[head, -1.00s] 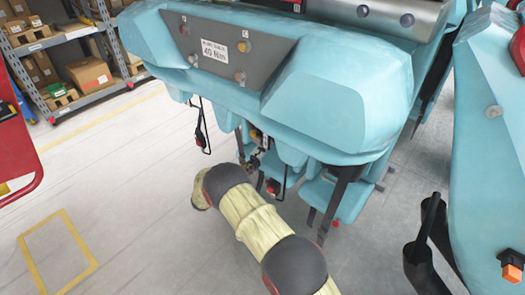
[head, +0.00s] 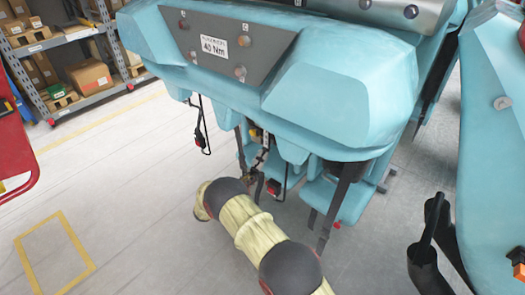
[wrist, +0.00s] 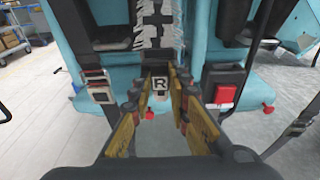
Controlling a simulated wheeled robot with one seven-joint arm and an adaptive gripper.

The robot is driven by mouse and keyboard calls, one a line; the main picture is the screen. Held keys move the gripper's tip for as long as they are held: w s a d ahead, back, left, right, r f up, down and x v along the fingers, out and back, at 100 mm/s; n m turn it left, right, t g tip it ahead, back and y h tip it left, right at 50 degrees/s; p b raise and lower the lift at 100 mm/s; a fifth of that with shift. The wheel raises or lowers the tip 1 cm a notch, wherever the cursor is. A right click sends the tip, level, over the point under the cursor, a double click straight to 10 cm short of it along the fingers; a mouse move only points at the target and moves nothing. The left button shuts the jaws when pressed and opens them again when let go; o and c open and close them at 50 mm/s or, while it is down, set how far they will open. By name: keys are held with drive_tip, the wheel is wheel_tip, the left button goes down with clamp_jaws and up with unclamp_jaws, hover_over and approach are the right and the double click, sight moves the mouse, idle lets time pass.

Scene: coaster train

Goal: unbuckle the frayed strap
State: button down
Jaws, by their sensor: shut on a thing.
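The frayed strap (wrist: 158,28), dark with ragged white edges, hangs down the middle of a light blue seat in the wrist view. At its lower end is a dark piece with a white "R" tag (wrist: 159,86). My gripper (wrist: 160,95) is shut on this R-marked piece, with its yellow-padded fingers on either side. The fingers hide part of it, and I cannot tell whether the strap's buckle is fastened.
A buckle with a red button (wrist: 226,94) is right of my gripper. A metal buckle plate (wrist: 100,92) is to the left. Other dark straps (head: 340,205) hang nearby. The floor (head: 130,190) left of the seats is clear; shelves (head: 75,75) stand behind.

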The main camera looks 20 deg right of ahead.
wheel_tip(320, 180, down, 6)
drive_tip(key=shift+r, duration=0.15)
drive_tip(key=c, duration=2.2)
unclamp_jaws()
drive_tip(key=shift+f, duration=0.25)
drive_tip(key=o, duration=0.5)
drive_tip(key=shift+o, duration=0.4)
drive_tip(key=v, duration=1.2)
